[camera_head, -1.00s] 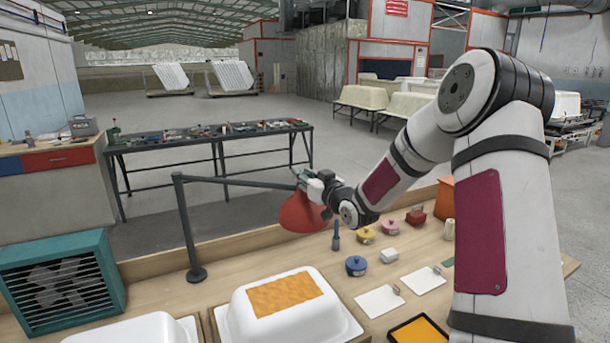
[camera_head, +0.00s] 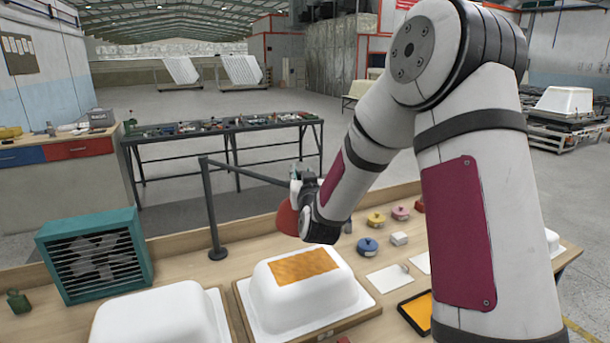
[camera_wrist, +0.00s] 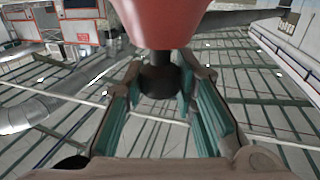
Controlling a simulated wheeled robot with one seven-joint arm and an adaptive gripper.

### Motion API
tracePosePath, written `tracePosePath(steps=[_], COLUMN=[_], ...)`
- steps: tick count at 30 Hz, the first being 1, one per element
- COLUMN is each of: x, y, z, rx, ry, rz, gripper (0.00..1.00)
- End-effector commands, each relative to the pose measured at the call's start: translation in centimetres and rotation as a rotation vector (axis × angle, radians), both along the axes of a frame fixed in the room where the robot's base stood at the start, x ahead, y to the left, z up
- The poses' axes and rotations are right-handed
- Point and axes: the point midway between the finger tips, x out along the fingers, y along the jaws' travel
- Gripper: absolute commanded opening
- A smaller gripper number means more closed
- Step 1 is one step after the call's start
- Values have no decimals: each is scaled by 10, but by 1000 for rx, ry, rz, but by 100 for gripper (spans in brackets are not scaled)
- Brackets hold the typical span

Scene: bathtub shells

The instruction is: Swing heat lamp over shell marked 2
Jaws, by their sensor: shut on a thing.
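The heat lamp has a dark post (camera_head: 210,205) on a round base, a jointed arm, and a red shade (camera_head: 287,218). The shade hangs behind a white shell (camera_head: 340,293) with an orange patch, above the bench. A second white shell (camera_head: 165,318) is at the lower left, partly cut off. I see no number on either shell. My gripper (camera_head: 303,190) is at the shade's top, partly hidden by my arm. In the wrist view, its teal fingers (camera_wrist: 160,88) are shut on the lamp's dark neck, and the red shade (camera_wrist: 165,18) fills the top.
A teal fan heater (camera_head: 95,255) stands at the left, behind the second shell. Blue (camera_head: 368,247), yellow (camera_head: 376,220) and pink (camera_head: 400,213) round tubs and an orange tray (camera_head: 417,312) lie to the right. Bare bench shows between the lamp base and the heater.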

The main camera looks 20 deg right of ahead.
Motion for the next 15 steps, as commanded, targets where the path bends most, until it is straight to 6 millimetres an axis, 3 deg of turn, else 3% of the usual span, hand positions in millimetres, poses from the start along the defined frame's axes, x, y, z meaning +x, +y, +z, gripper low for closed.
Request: tracePosePath(steps=[8,9,11,12,15], x=[0,0,0,0,0], y=[0,0,0,0,0], z=[2,2,2,2,1], rx=[-2,-2,-2,-1,-1], ry=[-4,-4,-4,-4,-3], rz=[0,0,0,0,0], gripper=[0,28,42,47,47])
